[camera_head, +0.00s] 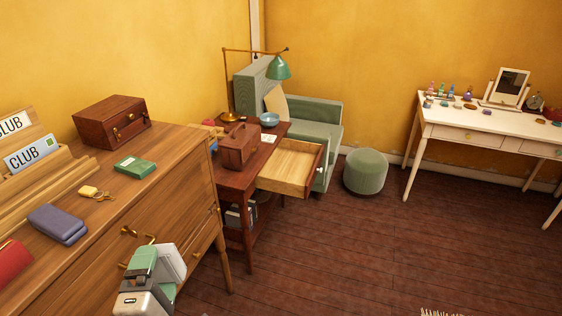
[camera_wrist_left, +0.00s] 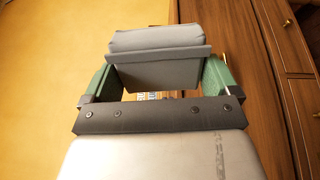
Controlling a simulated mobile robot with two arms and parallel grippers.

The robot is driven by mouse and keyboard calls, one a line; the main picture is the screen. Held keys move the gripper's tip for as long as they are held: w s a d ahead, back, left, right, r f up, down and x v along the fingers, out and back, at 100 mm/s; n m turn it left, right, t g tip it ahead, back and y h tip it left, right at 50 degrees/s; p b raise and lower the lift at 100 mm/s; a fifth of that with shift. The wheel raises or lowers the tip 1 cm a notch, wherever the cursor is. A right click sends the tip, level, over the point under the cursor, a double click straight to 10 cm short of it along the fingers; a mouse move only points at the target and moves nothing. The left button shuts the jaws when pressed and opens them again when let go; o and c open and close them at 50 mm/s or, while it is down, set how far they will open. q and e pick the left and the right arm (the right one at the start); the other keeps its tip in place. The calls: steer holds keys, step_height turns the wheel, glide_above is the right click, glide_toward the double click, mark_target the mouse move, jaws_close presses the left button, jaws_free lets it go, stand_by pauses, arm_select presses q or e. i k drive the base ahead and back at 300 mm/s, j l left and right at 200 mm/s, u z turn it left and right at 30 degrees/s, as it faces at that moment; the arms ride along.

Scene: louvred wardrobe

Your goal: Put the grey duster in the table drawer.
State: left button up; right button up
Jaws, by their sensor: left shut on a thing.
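My left gripper (camera_head: 152,270) is in front of the wooden dresser at the lower left of the head view. It is shut on the grey duster (camera_head: 172,261). In the left wrist view the duster (camera_wrist_left: 156,62) sits between the two green fingers, a grey block with a wider ledge. The table drawer (camera_head: 288,169) is pulled out of the dark red-brown table (camera_head: 236,180) and looks empty. It lies right of and beyond my left gripper, well apart from it. My right gripper is not in view.
A green pouffe (camera_head: 366,172) is right of the drawer.

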mark_target(288, 170)
steer(key=i+l, duration=0.2)
steer(key=i, duration=0.25)
steer(key=i+l, duration=0.2)
steer(key=i, duration=0.25)
steer(key=i+l, duration=0.25)
steer(key=i, duration=0.25)
steer(key=i+l+z, duration=0.1)
steer(key=i, duration=0.35)
steer(key=i+l, duration=0.25)
steer(key=i, duration=0.2)
steer(key=i+l, duration=0.2)
steer(key=i, duration=0.3)
